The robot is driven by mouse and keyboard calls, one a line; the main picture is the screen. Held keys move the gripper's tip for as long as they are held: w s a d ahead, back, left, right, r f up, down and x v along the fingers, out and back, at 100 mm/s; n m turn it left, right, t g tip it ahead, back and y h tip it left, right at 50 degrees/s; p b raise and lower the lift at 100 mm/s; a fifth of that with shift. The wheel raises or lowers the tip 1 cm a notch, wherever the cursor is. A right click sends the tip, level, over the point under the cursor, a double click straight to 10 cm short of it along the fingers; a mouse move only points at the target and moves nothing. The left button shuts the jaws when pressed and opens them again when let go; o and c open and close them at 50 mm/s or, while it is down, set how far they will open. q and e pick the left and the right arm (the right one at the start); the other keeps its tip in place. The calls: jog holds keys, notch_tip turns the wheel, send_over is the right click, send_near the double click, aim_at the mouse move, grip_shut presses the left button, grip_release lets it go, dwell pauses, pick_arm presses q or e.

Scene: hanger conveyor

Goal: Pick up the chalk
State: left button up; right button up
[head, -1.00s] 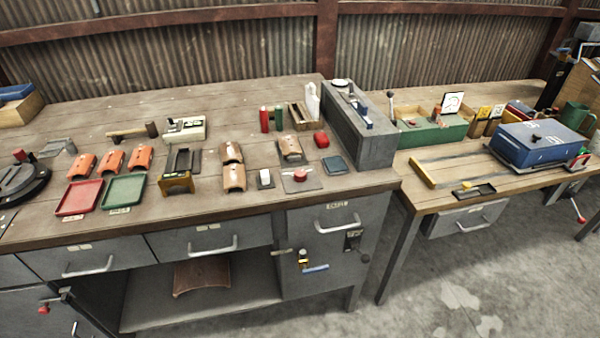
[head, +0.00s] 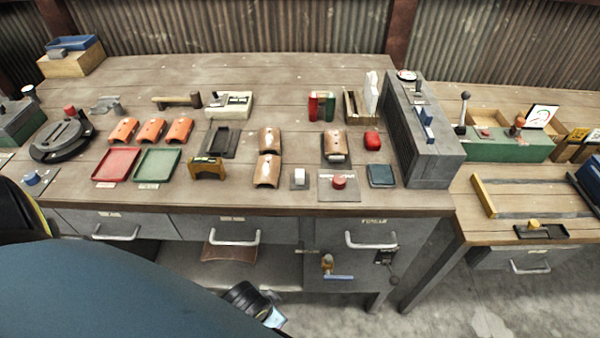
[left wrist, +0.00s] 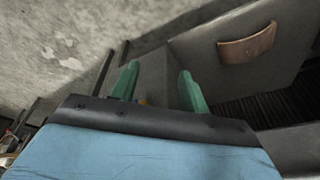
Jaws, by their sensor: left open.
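I cannot pick out the chalk for certain. My right gripper is not in view.
The wooden bench (head: 230,80) holds red (head: 117,163) and green (head: 158,164) trays, orange tiles (head: 151,131), brown tiles (head: 268,170) and a red button (head: 339,182). A tall grey box (head: 422,140) stands at the right end. A curved tile (left wrist: 247,43) lies on the shelf below.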

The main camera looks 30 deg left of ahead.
pick_arm(q)
jog(key=w+r+t+p, duration=0.1)
jog(key=w+r, duration=0.1)
jog(key=r, duration=0.7)
jog(key=w+r+t, duration=0.1)
jog(key=w+r, duration=0.1)
jog(key=r, duration=0.6)
jog(key=w+d+r+m+t, duration=0.2)
jog(key=w+r+t, duration=0.9)
jog(key=w+r, duration=0.8)
jog(key=s+d+r+m+g+h, duration=0.1)
jog(key=d+r+m+g+h, duration=0.3)
jog(key=d+r+m+h, duration=1.3)
jog(key=m+g+y, duration=0.9)
jog(key=g+y, duration=0.3)
jog(key=y, duration=0.5)
send_over(300, 172)
notch_tip(300, 172, down, 16)
jog(key=shift+n, duration=0.3)
jog(key=f, duration=0.7)
jog(key=shift+s, duration=0.25)
jog(key=f+p, duration=0.1)
jog(key=f, duration=0.5)
jog(key=shift+w+f, duration=0.2)
grip_shut()
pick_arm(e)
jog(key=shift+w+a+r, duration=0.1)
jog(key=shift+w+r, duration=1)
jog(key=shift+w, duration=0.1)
